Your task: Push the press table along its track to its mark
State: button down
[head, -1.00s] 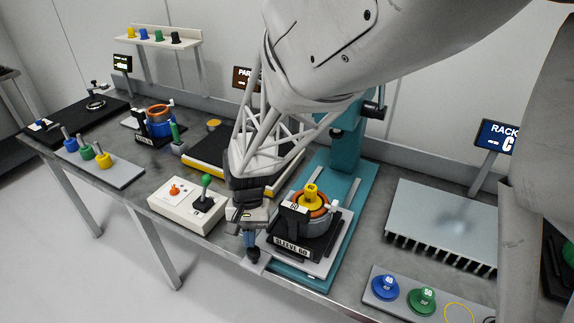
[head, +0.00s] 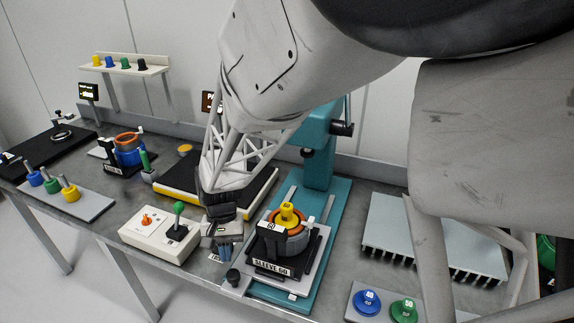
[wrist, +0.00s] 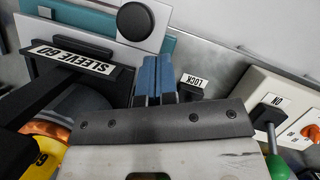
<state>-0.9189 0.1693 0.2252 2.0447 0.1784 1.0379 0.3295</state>
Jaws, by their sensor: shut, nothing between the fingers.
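The press table (head: 311,268) is a pale grey plate on the teal press base (head: 330,225). It carries a black holder labelled SLEEVE 60 (head: 271,268) with an orange-rimmed ring (head: 302,241) and a yellow piece (head: 287,213) in it. A black round knob (head: 233,275) stands on a pale tab at the table's front left; it also shows in the wrist view (wrist: 135,20). My gripper (head: 224,254) is shut and empty, left of the table and just behind the knob. In the wrist view its blue fingertips (wrist: 157,68) are apart from the knob. I cannot make out the mark.
A control box (head: 160,234) with a green-topped lever and an orange switch stands left of my gripper. A finned grey rack (head: 425,240) and a tray with blue and green discs (head: 385,305) are to the right.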

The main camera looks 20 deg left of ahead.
jog(key=v, duration=1)
jog(key=shift+w, duration=0.1)
jog(key=w, duration=0.3)
dwell(0.4)
jog(key=x, duration=0.9)
jog(key=shift+s+d+f, duration=0.1)
jog(key=shift+f, duration=0.2)
jog(key=shift+s+d+f, duration=0.1)
jog(key=shift+s+d, duration=0.1)
jog(key=shift+s, duration=0.25)
jog(key=shift+s+d+f, duration=0.1)
jog(key=shift+s+d, duration=0.15)
jog(key=shift+s, duration=0.2)
jog(key=shift+s+d, duration=0.2)
jog(key=shift+s, duration=0.25)
jog(key=shift+s+d, duration=0.25)
jog(key=shift+s, duration=0.2)
